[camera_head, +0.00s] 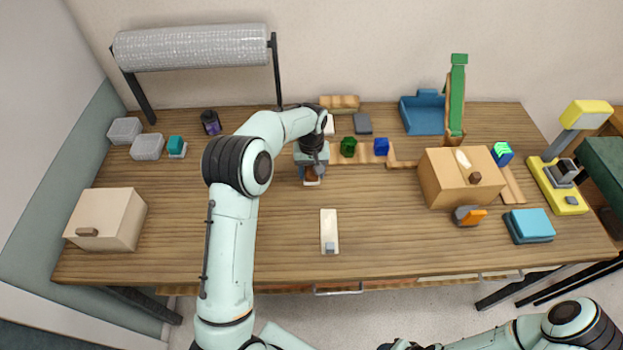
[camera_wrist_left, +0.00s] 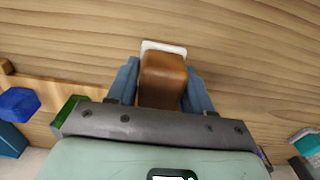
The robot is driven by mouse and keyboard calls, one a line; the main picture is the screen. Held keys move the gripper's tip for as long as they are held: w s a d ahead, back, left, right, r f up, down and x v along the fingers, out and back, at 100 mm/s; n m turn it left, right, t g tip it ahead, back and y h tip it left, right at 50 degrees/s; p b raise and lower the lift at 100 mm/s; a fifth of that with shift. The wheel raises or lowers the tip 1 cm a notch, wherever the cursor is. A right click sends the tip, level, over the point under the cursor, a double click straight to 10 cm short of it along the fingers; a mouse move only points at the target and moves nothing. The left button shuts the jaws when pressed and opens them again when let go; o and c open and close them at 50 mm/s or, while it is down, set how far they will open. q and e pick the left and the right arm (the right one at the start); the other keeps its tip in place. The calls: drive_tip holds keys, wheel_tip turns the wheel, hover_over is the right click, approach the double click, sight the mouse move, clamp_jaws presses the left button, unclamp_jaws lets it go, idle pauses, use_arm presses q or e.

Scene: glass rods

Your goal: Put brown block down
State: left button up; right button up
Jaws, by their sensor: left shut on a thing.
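The brown block (camera_wrist_left: 162,78) is between the fingers of my left gripper (camera_wrist_left: 161,88) in the left wrist view. A small white plate or pad (camera_wrist_left: 150,45) shows just beyond and under the block. In the head view my left gripper (camera_head: 311,170) points down at the middle of the table, shut on the brown block (camera_head: 310,174), which is mostly hidden by the gripper. The white pad (camera_head: 312,183) peeks out below it. I cannot tell whether the block touches the pad. The right gripper cannot be made out; only part of my right arm shows at the bottom right.
A green block (camera_head: 348,147) and a blue block (camera_head: 381,146) stand close to the right of my left gripper. A white plate with a grey piece (camera_head: 329,231) lies nearer the front. A wooden box (camera_head: 460,180) stands right.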

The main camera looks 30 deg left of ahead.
sight(312, 180)
use_arm(q)
drive_tip(key=shift+w+f, duration=0.1)
drive_tip(key=shift+f, duration=2)
drive_tip(key=shift+f, duration=0.1)
drive_tip(key=o, duration=0.9)
drive_tip(key=shift+o, duration=0.2)
wheel_tip(312, 180, up, 12)
drive_tip(key=shift+r, duration=0.1)
